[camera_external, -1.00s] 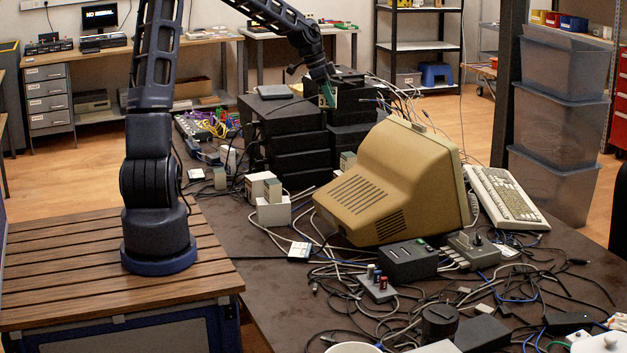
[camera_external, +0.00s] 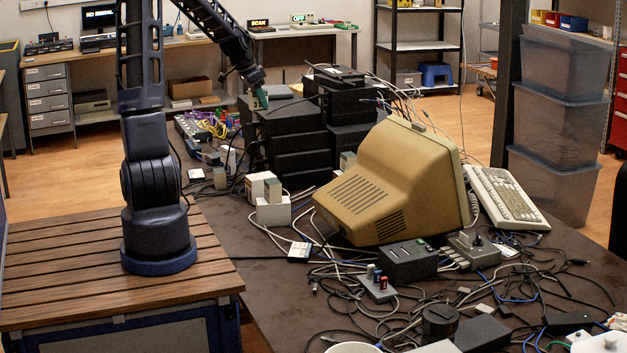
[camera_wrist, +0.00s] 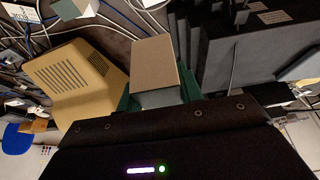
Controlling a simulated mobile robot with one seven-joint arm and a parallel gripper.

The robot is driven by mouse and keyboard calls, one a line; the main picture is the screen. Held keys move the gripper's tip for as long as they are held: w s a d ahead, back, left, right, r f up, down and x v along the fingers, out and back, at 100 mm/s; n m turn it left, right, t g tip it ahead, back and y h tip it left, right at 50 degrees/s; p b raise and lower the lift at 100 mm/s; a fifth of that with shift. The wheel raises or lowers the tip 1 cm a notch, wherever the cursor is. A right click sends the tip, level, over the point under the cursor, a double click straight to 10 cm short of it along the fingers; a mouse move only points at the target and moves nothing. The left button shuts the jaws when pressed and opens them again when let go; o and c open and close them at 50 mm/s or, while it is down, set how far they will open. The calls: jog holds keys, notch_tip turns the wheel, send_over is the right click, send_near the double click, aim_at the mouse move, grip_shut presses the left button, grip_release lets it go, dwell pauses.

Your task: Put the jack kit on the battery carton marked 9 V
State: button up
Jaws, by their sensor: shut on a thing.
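My gripper (camera_external: 261,98) is over the left part of the stacked black boxes in the external view. In the wrist view its green fingertips (camera_wrist: 157,97) are shut on a small box with a tan face and a grey side (camera_wrist: 154,62). This seems to be the jack kit, though no label can be read. In the external view the box is mostly hidden by the fingers. Several small pale cartons (camera_external: 273,210) stand on the table in front of the stack. I cannot read a 9 V mark on any of them.
The black boxes (camera_external: 297,143) rise high beside the cartons. A tilted beige monitor (camera_external: 385,185) stands to their right, with a keyboard (camera_external: 505,198) beyond. Loose cables cover much of the table. A power strip and colored cables (camera_external: 205,125) lie left of the stack.

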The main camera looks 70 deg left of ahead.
aim_at(267, 175)
notch_tip(267, 175, down, 22)
jog(key=shift+f, duration=0.1)
dwell(0.7)
jog(key=shift+f, duration=0.1)
jog(key=o, duration=1)
jog(key=shift+o, duration=0.2)
jog(key=v, duration=1.2)
